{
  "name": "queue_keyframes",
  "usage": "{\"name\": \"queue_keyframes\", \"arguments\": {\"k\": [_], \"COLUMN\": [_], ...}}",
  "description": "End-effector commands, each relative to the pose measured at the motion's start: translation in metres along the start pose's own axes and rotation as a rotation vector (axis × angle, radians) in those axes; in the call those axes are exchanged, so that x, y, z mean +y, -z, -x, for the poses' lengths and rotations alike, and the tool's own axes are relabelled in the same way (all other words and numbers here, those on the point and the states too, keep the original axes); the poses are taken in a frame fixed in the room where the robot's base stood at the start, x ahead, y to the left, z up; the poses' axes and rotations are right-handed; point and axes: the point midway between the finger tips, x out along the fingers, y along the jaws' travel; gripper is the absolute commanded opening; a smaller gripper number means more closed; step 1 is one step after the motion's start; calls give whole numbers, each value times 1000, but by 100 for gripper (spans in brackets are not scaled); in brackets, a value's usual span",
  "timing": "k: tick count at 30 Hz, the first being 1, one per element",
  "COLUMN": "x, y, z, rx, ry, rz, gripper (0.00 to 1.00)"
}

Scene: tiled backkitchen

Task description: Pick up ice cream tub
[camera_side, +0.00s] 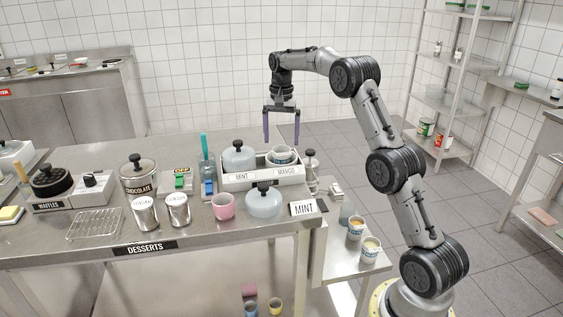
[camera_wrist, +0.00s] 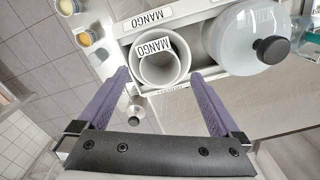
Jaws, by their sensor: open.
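My gripper (camera_side: 281,141) hangs open above the tub, fingers pointing down. In the wrist view the purple fingers of my gripper (camera_wrist: 160,75) appear on either side of the tub, not visibly touching it. Two more tubs (camera_side: 355,229) (camera_side: 370,250) stand on the low side shelf.
Another lidded pot (camera_side: 264,203), a pink cup (camera_side: 223,206) and a MINT sign (camera_side: 303,208) stand in front. A metal pump bottle (camera_side: 310,170) stands close right of the holder.

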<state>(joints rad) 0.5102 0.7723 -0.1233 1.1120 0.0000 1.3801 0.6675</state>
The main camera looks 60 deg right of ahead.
Motion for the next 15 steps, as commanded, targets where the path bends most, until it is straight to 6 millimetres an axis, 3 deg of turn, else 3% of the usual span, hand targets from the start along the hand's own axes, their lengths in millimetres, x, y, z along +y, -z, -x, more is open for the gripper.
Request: {"name": "queue_keyframes", "arguments": {"k": [6, 15], "x": [0, 0], "y": [0, 1], "z": [-30, -35], "rx": [-3, 0], "ry": [-2, 0], "rz": [0, 0], "gripper": [100, 100]}}
